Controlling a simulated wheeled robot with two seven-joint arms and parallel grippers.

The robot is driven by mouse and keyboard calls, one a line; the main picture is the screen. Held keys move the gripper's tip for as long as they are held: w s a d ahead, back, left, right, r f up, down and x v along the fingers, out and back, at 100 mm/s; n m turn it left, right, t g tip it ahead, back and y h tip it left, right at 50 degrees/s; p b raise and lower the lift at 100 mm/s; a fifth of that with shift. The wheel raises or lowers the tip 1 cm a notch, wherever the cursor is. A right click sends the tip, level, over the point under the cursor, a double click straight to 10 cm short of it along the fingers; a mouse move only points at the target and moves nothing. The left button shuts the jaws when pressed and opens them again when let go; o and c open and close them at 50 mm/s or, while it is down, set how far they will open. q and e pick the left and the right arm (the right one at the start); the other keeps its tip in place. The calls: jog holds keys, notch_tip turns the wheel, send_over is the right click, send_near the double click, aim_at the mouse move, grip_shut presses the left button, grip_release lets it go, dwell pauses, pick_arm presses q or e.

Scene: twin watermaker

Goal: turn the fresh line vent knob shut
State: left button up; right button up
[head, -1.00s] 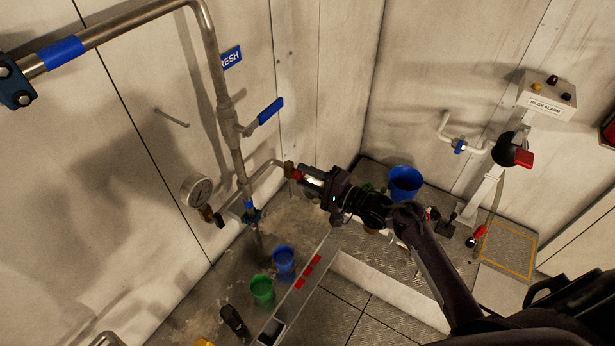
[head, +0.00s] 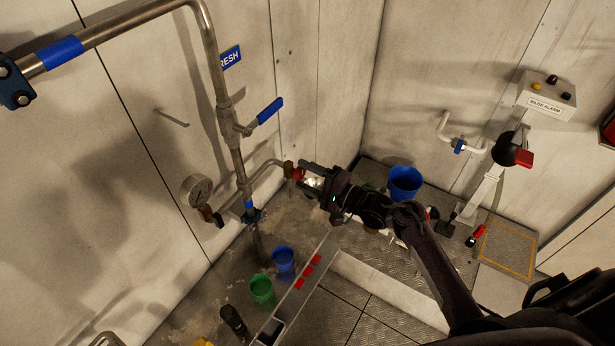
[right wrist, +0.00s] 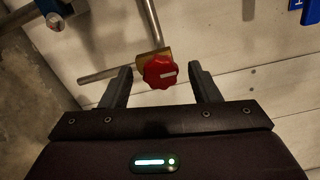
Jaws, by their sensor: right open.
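The vent knob (right wrist: 160,72) is a red lobed knob with a pale bar on its face, on a brass fitting at the end of a thin steel branch pipe. In the head view the red knob (head: 298,173) shows just left of my right gripper (head: 304,176). In the right wrist view my right gripper (right wrist: 160,82) is open, with one dark finger on each side of the knob and visible gaps to both. The knob sits around the fingertips; I cannot tell how deep between them. My left gripper is not in view.
A pressure gauge (head: 197,190) and a blue-handled valve (head: 268,111) sit on the fresh line to the left. A green cup (head: 261,288) and a blue cup (head: 284,260) stand below. A blue bucket (head: 404,184) stands behind my right arm.

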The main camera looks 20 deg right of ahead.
jog(key=b+v, duration=0.2)
jog(key=v, duration=0.5)
jog(key=shift+s+d, duration=0.25)
jog(key=shift+s, duration=0.05)
jog(key=s+f+n+g+h+b, duration=0.1)
jog(key=s+f+g+h+b, duration=0.15)
jog(key=f, duration=0.95)
jog(key=s+f+n+g+h+b, duration=0.15)
jog(key=s+f, duration=0.25)
jog(key=f, duration=0.8)
jog(key=s+f+n+g+h+b, duration=0.1)
jog(key=s+f+n+h+b, duration=0.15)
jog(key=f, duration=0.95)
jog(key=s+f+n+g+h+b, duration=0.2)
jog(key=s+f+n+g+b, duration=0.1)
jog(key=s+f, duration=0.9)
jog(key=s+f+n+g+h+b, duration=0.2)
jog(key=s+f+n+g, duration=0.3)
jog(key=s+f, duration=0.7)
jog(key=s+a+n+b, duration=0.1)
jog(key=s+n, duration=0.1)
jog(key=s, duration=0.6)
jog(key=shift+s+f, duration=0.2)
jog(key=shift+f, duration=0.05)
